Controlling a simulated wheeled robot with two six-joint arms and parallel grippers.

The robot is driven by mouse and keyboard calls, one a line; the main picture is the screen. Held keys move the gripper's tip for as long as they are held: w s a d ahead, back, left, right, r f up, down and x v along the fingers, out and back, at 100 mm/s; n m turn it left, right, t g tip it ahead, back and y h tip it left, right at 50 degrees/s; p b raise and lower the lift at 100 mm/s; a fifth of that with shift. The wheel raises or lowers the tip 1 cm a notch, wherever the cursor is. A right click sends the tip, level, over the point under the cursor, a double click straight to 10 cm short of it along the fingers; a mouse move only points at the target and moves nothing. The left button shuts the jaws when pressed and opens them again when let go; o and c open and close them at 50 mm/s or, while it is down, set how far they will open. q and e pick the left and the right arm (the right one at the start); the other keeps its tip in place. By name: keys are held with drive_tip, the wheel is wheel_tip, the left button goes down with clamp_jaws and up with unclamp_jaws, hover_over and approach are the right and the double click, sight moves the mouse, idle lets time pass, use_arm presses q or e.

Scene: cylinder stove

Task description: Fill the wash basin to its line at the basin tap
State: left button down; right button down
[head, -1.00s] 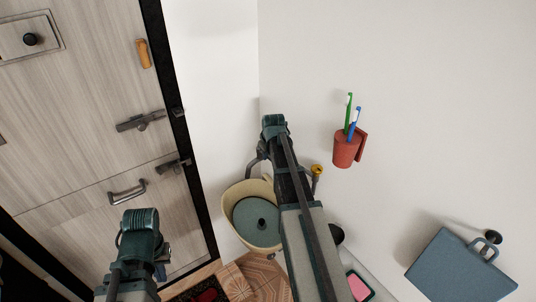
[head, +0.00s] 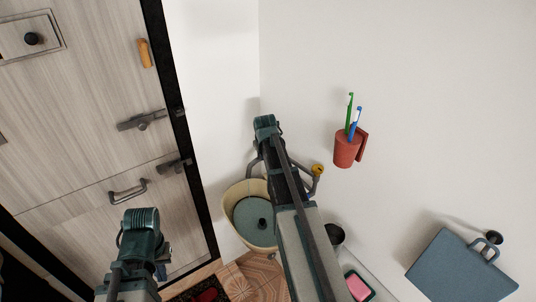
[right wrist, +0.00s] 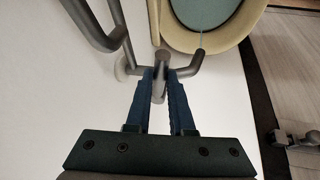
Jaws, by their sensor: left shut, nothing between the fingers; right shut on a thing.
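The wash basin (head: 240,190) is cream outside, with a flat blue-green surface inside and a dark round spot on it. It sits low in the corner, partly covered by my right arm; I cannot make out a fill line. In the right wrist view, its rim (right wrist: 246,28) is at the top. My right gripper (right wrist: 159,82) is shut on the grey tap handle (right wrist: 160,62) beside the basin. The grey spout (right wrist: 188,68) points toward the basin, and a thin pale line runs from its tip. My left gripper (head: 161,268) is shut and empty, apart from the basin near the door.
A red cup (head: 346,152) with toothbrushes hangs on the wall. A yellow-knobbed fitting (head: 318,170) is just right of my right arm. The door (head: 85,150) is left.

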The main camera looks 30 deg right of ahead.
drive_tip(key=shift+w+a+m+g+h, duration=0.15)
drive_tip(key=shift+a+m+g+h, duration=0.2)
drive_tip(key=shift+m, duration=0.4)
drive_tip(key=shift+w+a+m+g+h, duration=0.1)
drive_tip(key=shift+a+m, duration=0.35)
drive_tip(key=shift+m, duration=0.25)
drive_tip(key=shift+w+a+m+g+h, duration=0.15)
drive_tip(key=shift+a+m+h, duration=0.2)
drive_tip(key=shift+m, duration=0.4)
drive_tip(key=shift+a, duration=0.1)
drive_tip(key=c, duration=0.8)
unclamp_jaws()
drive_tip(key=shift+r, duration=0.15)
drive_tip(key=p+v, duration=1.2)
drive_tip(key=v, duration=0.1)
drive_tip(key=shift+a+r, duration=0.1)
drive_tip(key=shift+r, duration=0.15)
